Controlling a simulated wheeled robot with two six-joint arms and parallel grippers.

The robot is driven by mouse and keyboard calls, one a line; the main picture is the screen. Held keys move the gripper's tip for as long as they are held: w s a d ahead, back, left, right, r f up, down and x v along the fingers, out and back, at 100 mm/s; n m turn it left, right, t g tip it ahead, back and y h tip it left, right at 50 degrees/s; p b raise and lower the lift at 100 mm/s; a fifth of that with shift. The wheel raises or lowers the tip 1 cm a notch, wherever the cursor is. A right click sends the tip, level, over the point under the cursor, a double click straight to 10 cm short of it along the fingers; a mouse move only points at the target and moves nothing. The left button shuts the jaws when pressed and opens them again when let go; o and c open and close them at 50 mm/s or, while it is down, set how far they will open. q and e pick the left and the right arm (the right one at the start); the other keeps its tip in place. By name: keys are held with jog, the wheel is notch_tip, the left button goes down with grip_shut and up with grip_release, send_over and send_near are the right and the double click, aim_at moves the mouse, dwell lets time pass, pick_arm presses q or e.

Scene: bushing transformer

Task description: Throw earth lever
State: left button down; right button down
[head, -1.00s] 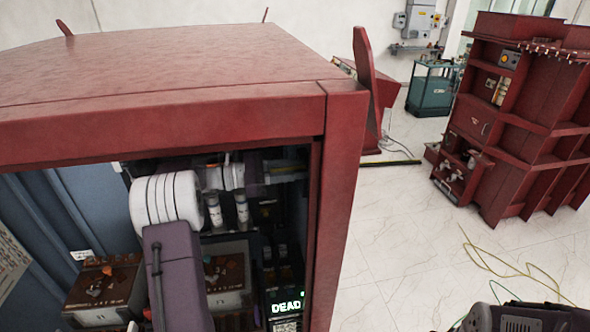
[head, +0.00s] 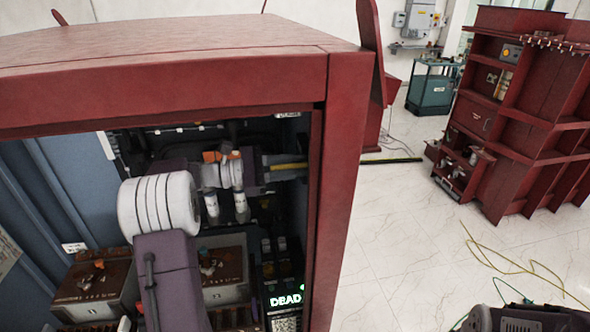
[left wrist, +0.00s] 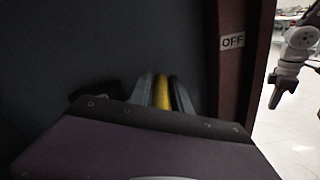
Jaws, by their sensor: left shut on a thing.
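The earth lever shows as a yellow bar (head: 288,166) inside the open red cabinet, at its upper right. In the left wrist view the yellow bar (left wrist: 162,92) lies between the two grey fingers. My left gripper (head: 264,168) reaches in from the left and is shut on the lever. The lever's far end and pivot are hidden. An OFF label (left wrist: 233,42) is on the red frame to the right of the fingers. A white arm, apparently my right one, shows at the right edge of the left wrist view; its fingers are too small to judge.
The red cabinet's top beam (head: 170,98) and right post (head: 343,190) frame the opening around my left arm. Battery-like boxes (head: 98,283) and a lit DEAD display (head: 286,300) sit below. Another red cabinet (head: 515,125) stands right, with yellow cable (head: 510,262) on the floor.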

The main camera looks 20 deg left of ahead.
pick_arm(q)
notch_tip(320, 180, down, 13)
jog(key=m+b, duration=1.1)
jog(key=b, duration=0.8)
jog(key=shift+f, duration=0.2)
jog(key=shift+w+a, duration=0.1)
jog(key=c, duration=1.3)
grip_release()
jog(key=shift+w+a, duration=0.15)
jog(key=shift+w, duration=0.05)
jog(key=v, duration=0.9)
